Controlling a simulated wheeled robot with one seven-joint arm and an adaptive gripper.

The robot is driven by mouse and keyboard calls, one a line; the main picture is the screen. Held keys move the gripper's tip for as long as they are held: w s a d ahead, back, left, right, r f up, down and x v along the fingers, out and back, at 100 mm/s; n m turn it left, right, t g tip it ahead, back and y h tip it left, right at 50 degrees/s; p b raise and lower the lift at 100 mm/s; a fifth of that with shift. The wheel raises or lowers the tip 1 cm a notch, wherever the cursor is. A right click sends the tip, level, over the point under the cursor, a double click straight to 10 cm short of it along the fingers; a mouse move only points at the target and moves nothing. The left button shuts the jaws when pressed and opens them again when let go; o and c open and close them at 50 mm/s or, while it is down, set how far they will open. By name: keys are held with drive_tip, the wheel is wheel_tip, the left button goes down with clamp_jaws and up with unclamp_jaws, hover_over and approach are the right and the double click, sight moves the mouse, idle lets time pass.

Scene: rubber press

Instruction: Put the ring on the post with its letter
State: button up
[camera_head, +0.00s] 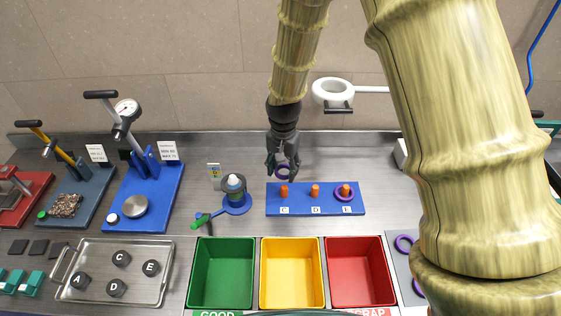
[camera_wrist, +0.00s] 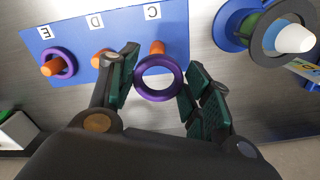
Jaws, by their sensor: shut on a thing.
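My gripper (camera_head: 283,174) is shut on a purple ring (camera_wrist: 159,97), held between the fingertips above the steel bench, just behind the C end of the blue board (camera_head: 300,207). I cannot read a letter on the ring. The board carries three orange posts labelled C, D and E. In the wrist view the C post (camera_wrist: 157,47) stands just beyond the ring and is partly hidden by it. The D post (camera_wrist: 97,58) is bare. The E post (camera_wrist: 50,67) has another purple ring (camera_wrist: 69,73) around its base.
A blue stand (camera_head: 236,205) with a grey cylinder and white tip is left of the board. Green (camera_head: 222,306), yellow (camera_head: 291,306) and red (camera_head: 362,304) bins are in front. A white ring-shaped fixture (camera_head: 332,84) is behind. More purple rings (camera_head: 404,240) lie at right.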

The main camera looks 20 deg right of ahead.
sight(283, 188)
drive_tip(key=shift+s+f+b, duration=0.25)
drive_tip(key=shift+s+b, duration=0.15)
drive_tip(key=shift+s, duration=0.3)
drive_tip(key=shift+s+f, duration=0.15)
drive_tip(key=shift+f, duration=0.15)
drive_tip(key=f+b, duration=0.1)
drive_tip(key=w+f+b, duration=0.1)
drive_tip(key=f, duration=0.1)
drive_tip(key=shift+w, duration=0.2)
drive_tip(key=shift+s, duration=0.45)
drive_tip(key=shift+w+f, duration=0.15)
drive_tip(key=shift+w, duration=0.1)
drive_tip(key=shift+s, duration=0.15)
drive_tip(key=shift+f+b, duration=0.5)
drive_tip(key=shift+f, duration=1.25)
idle(0.4)
